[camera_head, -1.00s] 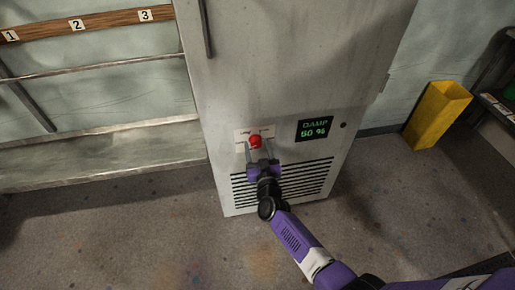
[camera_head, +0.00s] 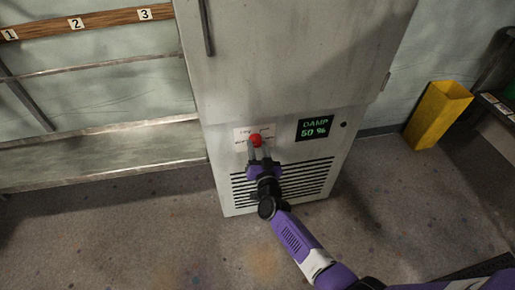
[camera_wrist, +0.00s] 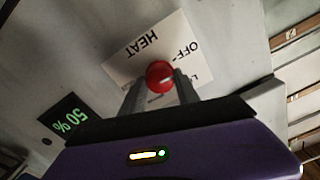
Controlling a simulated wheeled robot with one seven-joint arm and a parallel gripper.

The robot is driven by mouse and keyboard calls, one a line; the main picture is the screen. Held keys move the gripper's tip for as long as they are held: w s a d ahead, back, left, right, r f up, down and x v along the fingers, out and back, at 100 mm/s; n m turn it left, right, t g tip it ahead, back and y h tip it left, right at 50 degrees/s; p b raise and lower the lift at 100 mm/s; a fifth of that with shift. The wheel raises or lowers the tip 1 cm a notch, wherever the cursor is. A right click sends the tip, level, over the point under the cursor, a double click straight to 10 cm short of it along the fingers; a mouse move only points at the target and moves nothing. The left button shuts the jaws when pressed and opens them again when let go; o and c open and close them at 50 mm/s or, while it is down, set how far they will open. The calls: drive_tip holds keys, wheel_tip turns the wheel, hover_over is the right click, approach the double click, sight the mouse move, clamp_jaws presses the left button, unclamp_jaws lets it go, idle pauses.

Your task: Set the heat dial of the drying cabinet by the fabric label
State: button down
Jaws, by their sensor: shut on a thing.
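The drying cabinet (camera_head: 290,65) is a tall grey cabinet in the middle of the head view. Its red heat dial (camera_head: 256,140) sits on a white label plate (camera_head: 268,131) low on the front. In the wrist view the dial (camera_wrist: 159,75) has a pale pointer mark, and the plate (camera_wrist: 132,60) reads HEAT and OFF, upside down. My gripper (camera_head: 257,151) is shut on the dial, one finger on each side. A dark display (camera_head: 314,128) right of the dial reads DAMP 50 % in green. My fingers hide part of the plate. No fabric label is visible.
A vent grille (camera_head: 300,178) lies below the dial. A metal shelf (camera_head: 110,150) stands at left under a wooden rail (camera_head: 105,20) numbered 1, 2, 3. A yellow bin (camera_head: 437,115) stands at right. The floor (camera_head: 130,235) in front is clear.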

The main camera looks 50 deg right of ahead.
drive_tip(key=m+b, duration=0.1)
drive_tip(key=m, duration=0.4)
drive_tip(key=shift+f+m, duration=0.1)
drive_tip(key=shift+m, duration=0.2)
drive_tip(key=shift+m+b, duration=0.7)
drive_tip(key=shift+m, duration=1.5)
drive_tip(key=c, duration=0.9)
unclamp_jaws()
drive_tip(key=shift+s, duration=0.1)
drive_tip(key=p+v, duration=0.1)
drive_tip(key=v, duration=0.6)
drive_tip(key=shift+s+a+p, duration=0.25)
drive_tip(key=shift+s+p, duration=0.05)
